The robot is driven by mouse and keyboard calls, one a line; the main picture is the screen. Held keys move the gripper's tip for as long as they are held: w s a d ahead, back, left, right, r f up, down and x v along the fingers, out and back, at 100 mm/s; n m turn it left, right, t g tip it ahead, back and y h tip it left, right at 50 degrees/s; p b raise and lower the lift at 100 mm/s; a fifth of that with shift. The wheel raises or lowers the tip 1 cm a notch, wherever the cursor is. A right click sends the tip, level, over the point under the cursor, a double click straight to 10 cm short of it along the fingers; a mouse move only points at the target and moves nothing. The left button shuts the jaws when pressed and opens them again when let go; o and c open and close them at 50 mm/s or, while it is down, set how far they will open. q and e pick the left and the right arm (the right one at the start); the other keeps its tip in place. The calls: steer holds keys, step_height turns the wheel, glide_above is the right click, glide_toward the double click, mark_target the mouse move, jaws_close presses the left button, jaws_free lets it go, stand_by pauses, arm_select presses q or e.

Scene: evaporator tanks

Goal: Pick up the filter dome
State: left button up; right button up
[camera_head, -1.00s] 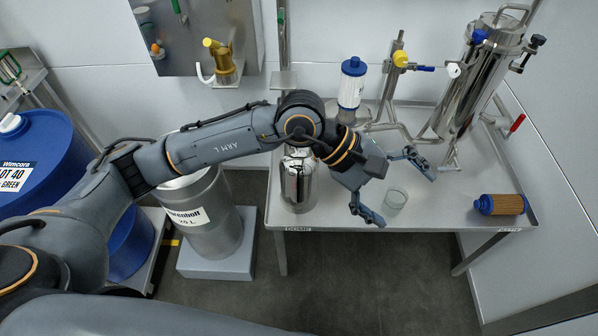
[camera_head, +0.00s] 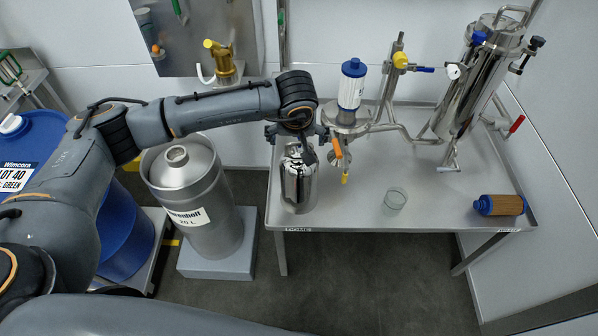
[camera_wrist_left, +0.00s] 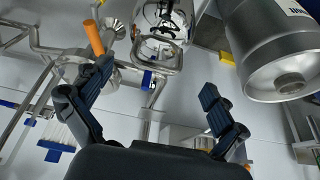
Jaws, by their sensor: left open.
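The filter dome (camera_head: 298,184) is a shiny metal cylinder with a rounded top. It stands upright at the front left of the steel table (camera_head: 345,215). My left gripper (camera_head: 297,138) is over the dome's top end, partly hidden by its own wrist. In the left wrist view the dome (camera_wrist_left: 163,22) and its top handle lie ahead, between the directions of the two fingers. The fingers of the left gripper (camera_wrist_left: 156,78) are spread wide, with nothing between them. Whether a finger touches the dome is unclear. My right gripper is not in view.
Just right of the gripper is a pipe assembly with an orange-handled valve (camera_head: 337,148) and a white-blue filter (camera_head: 351,84). A metal keg (camera_head: 187,190) is left of the table.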

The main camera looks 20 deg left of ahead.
mark_target(299, 143)
arm_select(q)
steer(key=p+x, duration=0.1)
steer(key=x, duration=0.4)
steer(key=shift+w+d+f, duration=0.1)
steer(key=shift+w+f, duration=0.15)
steer(key=shift+c, duration=0.2)
steer(key=c, duration=1.8)
steer(key=shift+r, duration=0.1)
steer(key=shift+c, duration=0.4)
steer(key=shift+r, duration=0.1)
